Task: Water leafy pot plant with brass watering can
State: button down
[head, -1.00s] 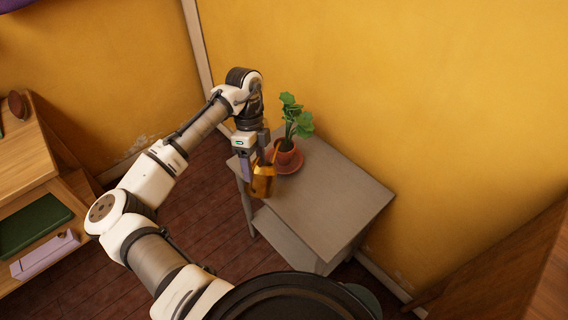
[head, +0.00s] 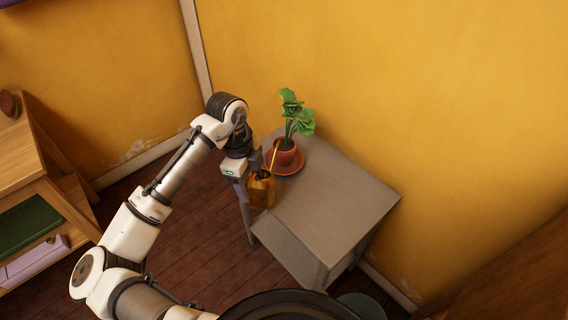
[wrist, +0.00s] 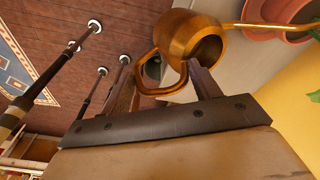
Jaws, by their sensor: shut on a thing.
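The brass watering can (head: 262,190) is held at the left edge of the grey side table (head: 325,205). In the wrist view the can (wrist: 190,38) shows its round opening, and its handle lies between the fingers of my gripper (wrist: 160,85). My gripper (head: 246,172) is shut on the handle. The can's thin spout points toward the leafy pot plant (head: 296,122), which stands in a terracotta pot on a reddish saucer (head: 285,163). The spout tip is close to the pot's left side. I cannot tell whether the can touches the table, or whether water flows.
A yellow wall (head: 400,90) stands close behind the table and plant. A wooden shelf unit (head: 40,165) with a green item (head: 27,228) stands at the left. The right and front of the tabletop are clear. A patterned rug (wrist: 28,60) shows in the wrist view.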

jog(key=shift+r, duration=0.1)
dwell(0.4)
jog(key=shift+s+a+r+p, duration=0.25)
jog(key=shift+s+r, duration=0.25)
jog(key=shift+s, duration=0.25)
jog(key=shift+s+a+r+p, duration=0.15)
jog(key=shift+s+r+p, duration=0.25)
jog(key=shift+s, duration=0.35)
jog(key=shift+s+a+r+p, duration=0.2)
jog(key=shift+s+r, duration=0.35)
jog(key=shift+s, duration=0.2)
jog(key=shift+f, duration=0.1)
jog(key=t+h+b, duration=0.1)
jog(key=t+b, duration=0.3)
jog(key=b, duration=0.3)
